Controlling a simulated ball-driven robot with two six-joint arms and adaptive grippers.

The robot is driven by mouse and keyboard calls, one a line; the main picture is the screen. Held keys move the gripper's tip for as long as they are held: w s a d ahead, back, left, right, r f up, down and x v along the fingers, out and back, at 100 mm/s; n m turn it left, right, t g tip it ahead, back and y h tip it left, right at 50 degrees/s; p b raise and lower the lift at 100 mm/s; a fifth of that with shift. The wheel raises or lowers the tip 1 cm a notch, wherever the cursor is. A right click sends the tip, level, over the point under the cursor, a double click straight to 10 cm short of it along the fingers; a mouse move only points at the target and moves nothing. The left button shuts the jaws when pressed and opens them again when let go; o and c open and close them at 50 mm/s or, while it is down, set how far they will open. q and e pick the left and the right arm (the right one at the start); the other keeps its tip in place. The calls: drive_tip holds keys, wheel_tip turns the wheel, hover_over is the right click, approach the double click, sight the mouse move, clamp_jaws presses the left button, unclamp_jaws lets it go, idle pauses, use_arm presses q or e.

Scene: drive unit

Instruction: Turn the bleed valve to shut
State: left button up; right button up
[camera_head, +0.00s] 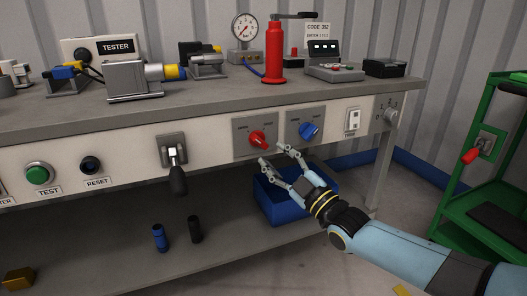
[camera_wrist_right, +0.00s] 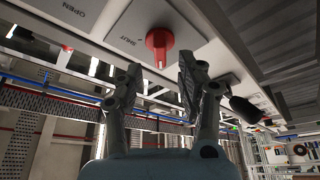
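Two knobs sit on plates on the bench front, a red one (camera_head: 258,139) and a blue one (camera_head: 309,131). Both plates carry small lettering, too small here to tell which is the bleed valve. My right gripper (camera_head: 272,154) is just below and in front of the red knob, fingers apart and empty. In the right wrist view the red knob (camera_wrist_right: 160,42) shows beyond the gap between the fingertips (camera_wrist_right: 158,76), apparently not gripped. OPEN and SHUT are marked on its plate (camera_wrist_right: 110,20). Whether a fingertip touches the knob, I cannot tell. My left gripper is out of view.
A lever switch (camera_head: 174,158) is left of the red knob's plate. A blue bin (camera_head: 275,206) stands on the shelf below my gripper. A red pump (camera_head: 273,55) and gauge (camera_head: 245,28) stand on the bench top. A green cart (camera_head: 470,200) is at the right.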

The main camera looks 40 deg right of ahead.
sight(263, 145)
drive_tip(key=b+x, duration=0.1)
drive_tip(key=x, duration=0.3)
drive_tip(key=shift+w+f, duration=0.15)
drive_tip(key=shift+w, duration=0.5)
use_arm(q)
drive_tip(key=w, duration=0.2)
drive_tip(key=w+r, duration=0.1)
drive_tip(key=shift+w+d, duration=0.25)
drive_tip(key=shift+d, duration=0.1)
use_arm(e)
drive_tip(key=shift+r, duration=0.25)
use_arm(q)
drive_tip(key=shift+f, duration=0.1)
use_arm(e)
drive_tip(key=shift+s, duration=0.1)
clamp_jaws()
